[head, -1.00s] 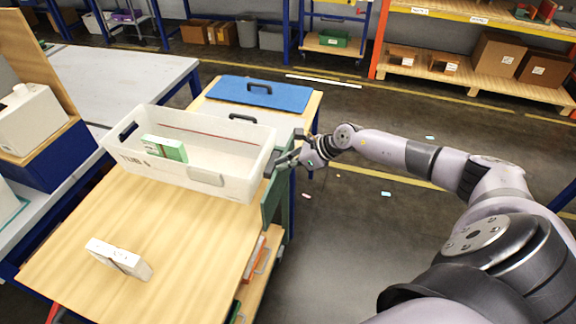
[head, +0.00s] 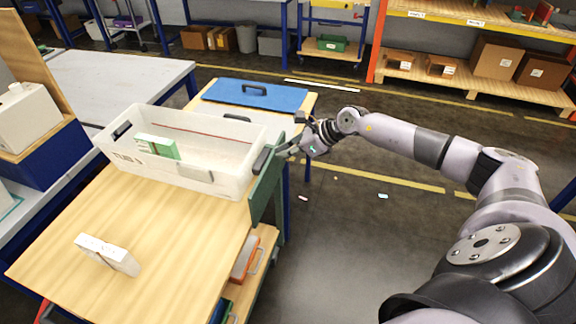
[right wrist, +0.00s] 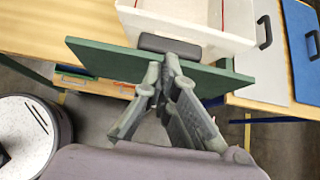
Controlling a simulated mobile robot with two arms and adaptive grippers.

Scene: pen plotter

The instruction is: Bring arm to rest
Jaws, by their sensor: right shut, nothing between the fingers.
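My right gripper (head: 287,148) is at the end of the arm reaching in from the right, beside the right end of the bench. In the right wrist view its fingers (right wrist: 171,60) are together and empty. My left gripper is not in view.
A white tote (head: 205,182) on the wooden bench (head: 175,230) holds a green-and-white box (head: 157,147). A white box (head: 106,254) lies nearer. A blue case (head: 255,94) lies behind the tote. Open floor (head: 340,240) is to the right.

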